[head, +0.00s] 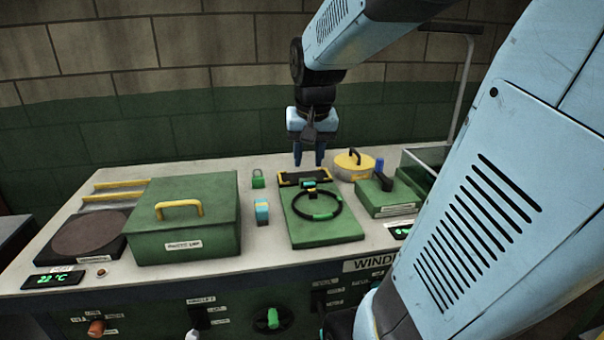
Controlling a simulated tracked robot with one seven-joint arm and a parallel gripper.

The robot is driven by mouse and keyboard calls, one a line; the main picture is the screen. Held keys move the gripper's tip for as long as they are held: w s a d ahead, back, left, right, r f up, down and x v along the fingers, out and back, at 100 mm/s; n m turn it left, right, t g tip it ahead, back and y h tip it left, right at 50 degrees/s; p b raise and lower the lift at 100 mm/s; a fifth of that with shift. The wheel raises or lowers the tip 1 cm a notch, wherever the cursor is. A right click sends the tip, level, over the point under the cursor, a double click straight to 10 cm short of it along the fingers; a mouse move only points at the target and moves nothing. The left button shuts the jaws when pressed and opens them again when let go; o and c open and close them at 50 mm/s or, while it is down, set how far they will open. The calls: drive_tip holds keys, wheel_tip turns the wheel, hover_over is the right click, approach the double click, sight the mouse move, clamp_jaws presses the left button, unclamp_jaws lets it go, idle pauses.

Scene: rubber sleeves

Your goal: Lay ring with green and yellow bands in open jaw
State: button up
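A black ring with green bands (322,217) lies on a green plate (300,235) at the middle of the bench. No yellow on it can be made out. A black bar with yellow marks (290,179) sits at the back of this plate; whether it is the open jaw I cannot tell. My gripper (309,164) points down above the bench, behind the ring and near the black bar. Its two blue fingers are apart with nothing seen between them. A small blue and pale block or sleeve (262,213) stands left of the plate.
A large green box with a yellow handle (185,222) stands left, beside a dark round plate (88,235). A small green padlock-like piece (258,179), a yellow round lid (355,165) and a green box with a black lever (385,198) are nearby. My arm covers the right side.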

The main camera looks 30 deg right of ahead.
drive_tip(key=s+a+r+n+t, duration=0.2)
drive_tip(key=s+a+n, duration=0.2)
drive_tip(key=s, duration=0.6)
drive_tip(key=a, duration=0.2)
drive_tip(key=shift+s+a+t+y, duration=0.3)
drive_tip(key=shift+s+a+y, duration=0.1)
drive_tip(key=shift+a, duration=0.1)
